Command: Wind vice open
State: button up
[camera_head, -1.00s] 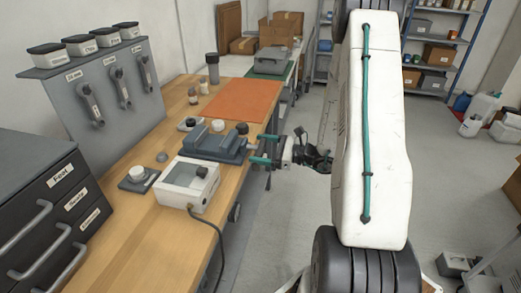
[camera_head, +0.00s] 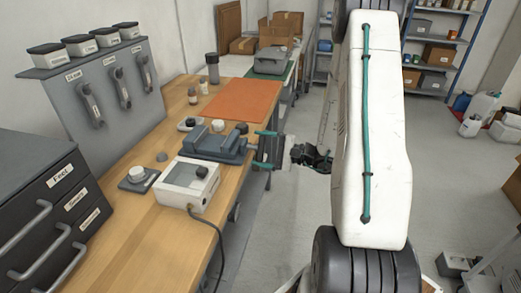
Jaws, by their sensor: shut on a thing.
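The blue-grey vice (camera_head: 208,147) lies on the wooden bench near its right edge, its length pointing right. My gripper (camera_head: 258,150), with teal fingers, is at the vice's right end, just beyond the bench edge. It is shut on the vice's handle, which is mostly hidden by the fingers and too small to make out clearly. The jaw gap of the vice is hard to judge from here.
A white box with a clear window (camera_head: 188,184) stands just in front of the vice, its cable running off the bench. An orange mat (camera_head: 240,100) lies behind. Small jars and knobs stand around the vice.

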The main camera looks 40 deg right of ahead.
jog(key=n, duration=0.6)
jog(key=shift+s+f, duration=0.1)
jog(key=n, duration=1.7)
dwell(0.5)
jog(key=o, duration=0.9)
